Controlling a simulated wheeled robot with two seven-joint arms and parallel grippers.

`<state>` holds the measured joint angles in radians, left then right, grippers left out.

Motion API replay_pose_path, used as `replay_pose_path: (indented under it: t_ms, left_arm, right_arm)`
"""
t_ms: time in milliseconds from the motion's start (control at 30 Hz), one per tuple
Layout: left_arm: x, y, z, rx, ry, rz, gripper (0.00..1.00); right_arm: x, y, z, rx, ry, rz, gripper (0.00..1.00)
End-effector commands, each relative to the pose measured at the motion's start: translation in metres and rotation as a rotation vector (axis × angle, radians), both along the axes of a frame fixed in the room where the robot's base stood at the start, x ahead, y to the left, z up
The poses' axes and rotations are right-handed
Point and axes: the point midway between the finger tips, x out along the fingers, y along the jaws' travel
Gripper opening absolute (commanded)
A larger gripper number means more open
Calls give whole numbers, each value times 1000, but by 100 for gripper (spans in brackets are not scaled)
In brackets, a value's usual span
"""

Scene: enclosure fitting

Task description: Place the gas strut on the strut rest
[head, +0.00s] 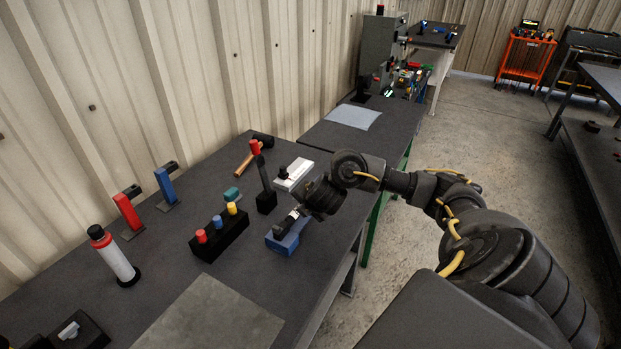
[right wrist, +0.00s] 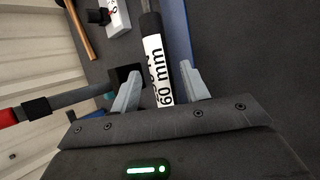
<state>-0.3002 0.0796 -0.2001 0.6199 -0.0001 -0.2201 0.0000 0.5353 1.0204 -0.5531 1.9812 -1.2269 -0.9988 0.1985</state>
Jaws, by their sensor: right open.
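A dark cylinder with a white label ending in "60 mm", apparently the gas strut (right wrist: 160,72), lies between the finger lines of my right gripper (right wrist: 157,95). In the head view the strut (head: 292,214) shows at the blue block (head: 283,244), partly hidden by my gripper. My right gripper (head: 305,210) is open over that block, its fingers either side of the cylinder; contact cannot be told. The block's blue edge (right wrist: 180,40) runs beside the cylinder. I cannot tell for sure which piece is the strut rest. My left gripper is out of view.
A dark post with a red top (head: 260,168) stands close left of my gripper. A black block with coloured knobs (head: 220,240), a hammer (head: 245,162), a white box (head: 294,175) and a white cylinder (head: 118,262) are on the bench. A grey mat (head: 208,318) lies clear in front.

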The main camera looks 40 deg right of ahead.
Motion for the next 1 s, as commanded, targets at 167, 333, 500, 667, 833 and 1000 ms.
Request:
replay_pose_path:
  t_ms: [167,333,500,667,833,1000]
  left_arm:
    - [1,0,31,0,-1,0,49]
    - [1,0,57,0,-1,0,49]
    - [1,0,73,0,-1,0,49]
    - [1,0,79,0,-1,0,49]
    - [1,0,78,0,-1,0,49]
    - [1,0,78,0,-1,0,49]
  right_arm:
    - [-24,8,39,-3,-3,4,46]
    - [-46,17,64,-2,0,3,46]
    - [-59,21,76,-3,-1,1,46]
    - [-65,23,79,-1,-1,0,46]
    - [-66,24,79,-1,-1,0,46]
    - [-65,24,78,-1,-1,0,46]
